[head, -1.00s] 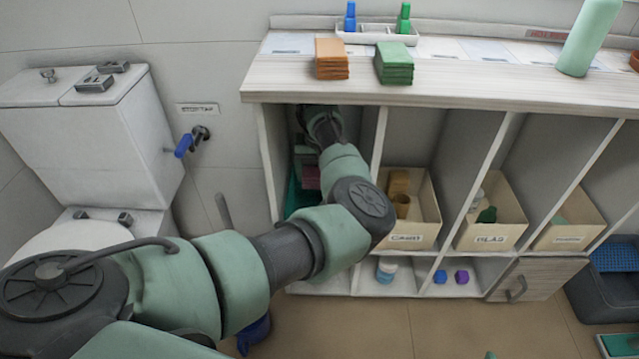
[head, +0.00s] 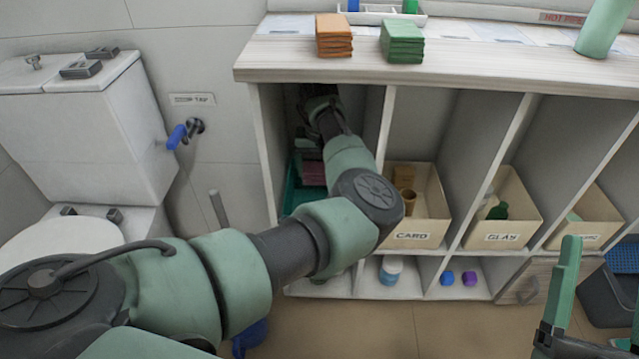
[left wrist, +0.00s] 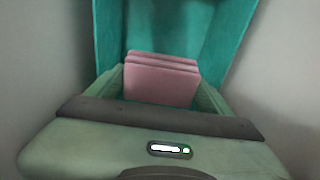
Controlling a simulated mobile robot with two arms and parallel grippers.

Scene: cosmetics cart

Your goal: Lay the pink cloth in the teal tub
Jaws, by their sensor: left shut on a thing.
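The pink cloth (left wrist: 160,82), a folded stack, sits between the fingers of my left gripper (left wrist: 161,88) in the left wrist view. The gripper is shut on it. The teal tub (left wrist: 225,45) lies beyond the cloth in that view, its walls on both sides. In the head view the cloth (head: 313,173) and part of the tub (head: 291,190) show in the left cubby, partly hidden by my left arm. I cannot tell whether the cloth touches the tub's floor.
Upright dividers and the counter (head: 470,72) closely surround my left arm. Orange cloths (head: 333,38) and green cloths (head: 402,42) are stacked on top. Labelled bins (head: 415,237) fill the cubbies to the right. A toilet (head: 80,150) stands at left; a blue-handled tap (head: 177,137) is beside it.

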